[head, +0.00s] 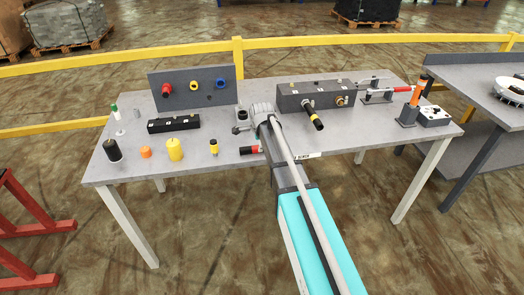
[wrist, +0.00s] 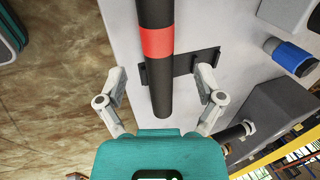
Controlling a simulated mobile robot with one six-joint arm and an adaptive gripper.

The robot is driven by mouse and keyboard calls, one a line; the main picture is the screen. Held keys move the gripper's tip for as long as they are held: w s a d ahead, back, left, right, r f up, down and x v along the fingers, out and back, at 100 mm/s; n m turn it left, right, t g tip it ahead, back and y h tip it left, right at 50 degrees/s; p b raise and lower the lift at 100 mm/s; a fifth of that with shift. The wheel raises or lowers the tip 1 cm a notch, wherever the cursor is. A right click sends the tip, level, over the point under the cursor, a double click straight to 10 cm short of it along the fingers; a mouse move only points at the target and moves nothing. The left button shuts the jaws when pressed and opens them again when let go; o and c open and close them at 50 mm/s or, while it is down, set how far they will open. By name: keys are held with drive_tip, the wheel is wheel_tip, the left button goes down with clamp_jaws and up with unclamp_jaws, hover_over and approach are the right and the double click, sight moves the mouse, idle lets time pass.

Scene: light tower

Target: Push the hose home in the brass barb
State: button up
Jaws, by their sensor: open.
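A black hose with a red band (wrist: 158,42) runs down from the top of the wrist view and ends between my gripper's fingers. My gripper (wrist: 161,80) is open, with one finger on each side of the hose and a gap on both sides. A dark bracket (wrist: 184,66) is behind the hose on the pale tabletop. In the head view the red-banded piece (head: 249,150) shows beside my arm, which hides part of it. A small brass-coloured fitting (head: 341,101), likely the barb, is on the front of the dark block (head: 302,88). My fingers are hidden in the head view.
A panel with coloured rings (head: 180,76) stands at back left. Red-handled clamps (head: 372,92) and an orange-topped post (head: 417,95) stand right. Front left holds small loose pieces, including a yellow cylinder (head: 175,150).

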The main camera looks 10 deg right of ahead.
sight(253, 149)
drive_tip(key=shift+b+x, duration=1.75)
drive_tip(key=shift+x, duration=0.3)
drive_tip(key=shift+s+a, duration=0.1)
drive_tip(key=shift+s, duration=0.05)
clamp_jaws()
